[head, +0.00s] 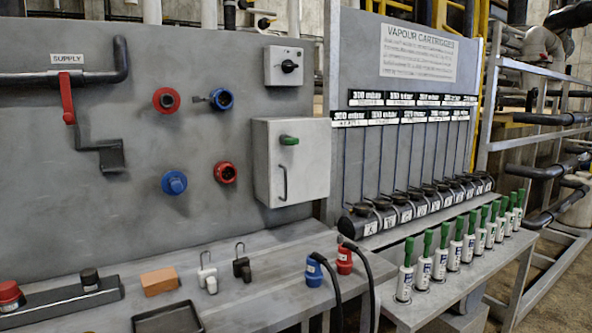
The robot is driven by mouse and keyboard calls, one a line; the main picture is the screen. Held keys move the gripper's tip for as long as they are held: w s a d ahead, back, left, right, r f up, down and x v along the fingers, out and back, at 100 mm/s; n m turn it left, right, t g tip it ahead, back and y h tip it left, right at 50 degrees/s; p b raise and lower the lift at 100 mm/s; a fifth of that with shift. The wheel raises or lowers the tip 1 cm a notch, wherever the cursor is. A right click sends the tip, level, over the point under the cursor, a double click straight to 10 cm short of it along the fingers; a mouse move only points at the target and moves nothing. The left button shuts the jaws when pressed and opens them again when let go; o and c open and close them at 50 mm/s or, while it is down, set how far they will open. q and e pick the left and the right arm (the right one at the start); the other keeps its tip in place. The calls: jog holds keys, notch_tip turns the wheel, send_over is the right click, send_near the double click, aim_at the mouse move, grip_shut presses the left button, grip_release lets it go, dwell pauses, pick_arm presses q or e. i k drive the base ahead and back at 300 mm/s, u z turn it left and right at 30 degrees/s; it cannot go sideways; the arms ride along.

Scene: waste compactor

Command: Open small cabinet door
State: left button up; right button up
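The small cabinet (308,150) is a light grey box on the upright grey panel, right of the panel's middle. Its door (307,188) faces me and looks closed. A green knob or latch (289,140) sits near the top left of the door. A thin dark vertical handle (284,182) is on the door's lower left. Neither of my grippers shows in the head view.
A grey bench (240,275) runs below the panel, with an orange block (160,281), blue plug (314,272) and red plug (345,261) on it. Dark cables hang over its right edge. Green-topped cartridges (424,265) stand in a row at right. A grey control box (284,66) is above the cabinet.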

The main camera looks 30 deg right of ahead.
aim_at(301, 173)
jog(key=u, duration=0.05)
jog(key=k, duration=0.5)
jog(key=z, duration=1.45)
jog(key=i, duration=1.3)
jog(key=u, duration=0.2)
